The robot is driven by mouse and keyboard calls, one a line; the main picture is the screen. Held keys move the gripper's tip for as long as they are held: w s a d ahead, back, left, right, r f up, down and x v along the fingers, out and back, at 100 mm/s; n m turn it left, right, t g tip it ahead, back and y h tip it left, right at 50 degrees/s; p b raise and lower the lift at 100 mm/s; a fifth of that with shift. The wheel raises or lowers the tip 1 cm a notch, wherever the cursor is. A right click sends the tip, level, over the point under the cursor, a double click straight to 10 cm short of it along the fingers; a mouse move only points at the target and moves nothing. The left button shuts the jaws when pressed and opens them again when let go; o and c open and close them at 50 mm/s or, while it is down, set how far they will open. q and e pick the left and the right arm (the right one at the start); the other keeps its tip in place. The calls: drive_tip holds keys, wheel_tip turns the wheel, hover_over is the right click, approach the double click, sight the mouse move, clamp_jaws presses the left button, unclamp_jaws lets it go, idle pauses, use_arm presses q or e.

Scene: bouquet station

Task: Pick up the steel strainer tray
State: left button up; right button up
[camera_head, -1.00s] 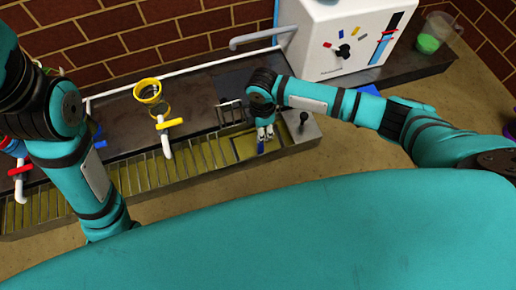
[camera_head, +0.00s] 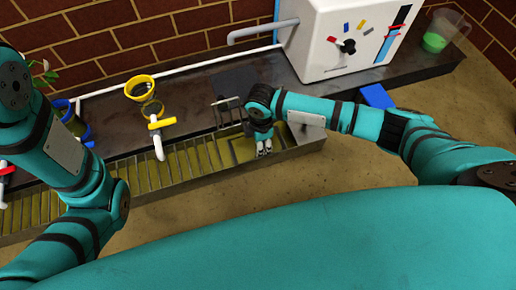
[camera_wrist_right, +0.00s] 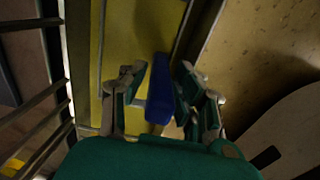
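A shallow framed panel with a yellowish floor, apparently the steel strainer tray (camera_head: 238,152), lies at the right end of the trough. It also shows in the right wrist view (camera_wrist_right: 122,45). A blue grip (camera_wrist_right: 160,88), apparently part of it, lies between the two fingers of my right gripper (camera_wrist_right: 163,85). Whether the fingers press on the grip or only flank it, I cannot tell. In the head view my right gripper (camera_head: 264,147) points down over the tray and hides the grip.
A white tap with a yellow handle (camera_head: 161,124) and a yellow ring holder (camera_head: 141,88) stand left of the tray. A dark wire rack (camera_head: 227,112) stands close behind it. A white machine (camera_head: 345,45) is at the back right, with a blue block (camera_head: 377,96) before it.

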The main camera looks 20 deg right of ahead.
clamp_jaws()
drive_tip(key=shift+r, duration=0.15)
